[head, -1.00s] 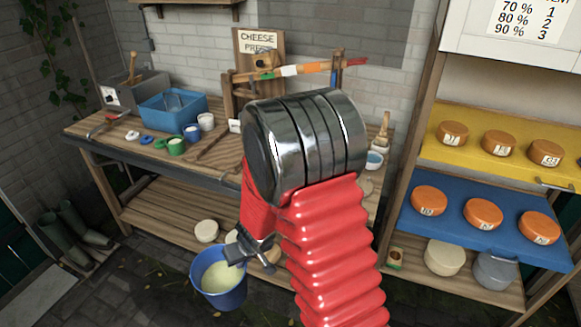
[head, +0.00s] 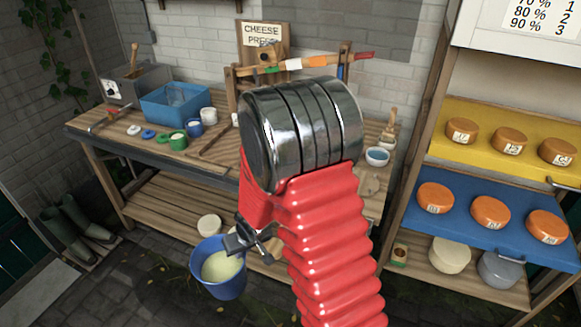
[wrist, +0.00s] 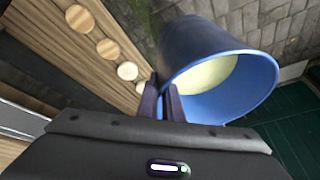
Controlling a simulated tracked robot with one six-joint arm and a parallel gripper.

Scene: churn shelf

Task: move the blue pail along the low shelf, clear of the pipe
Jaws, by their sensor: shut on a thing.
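The blue pail (head: 222,287) holds something pale and smooth. In the head view it hangs in front of the low shelf (head: 160,207), apparently over the floor, slightly tilted. My gripper (head: 236,243) is shut on the pail's upper wall at its rim. In the wrist view, the two dark fingers (wrist: 162,101) meet the near side of the pail (wrist: 238,105). My red arm sleeve and metal wrist hide the middle of the bench and part of the low shelf. I cannot make out the pipe in either view.
Pale round cheeses (head: 210,225) sit on the low shelf, close to the pail; several pale discs show in the wrist view (wrist: 109,48). Green boots (head: 82,222) stand at left. A cheese rack (head: 410,190) stands at right. The low shelf's left part is clear.

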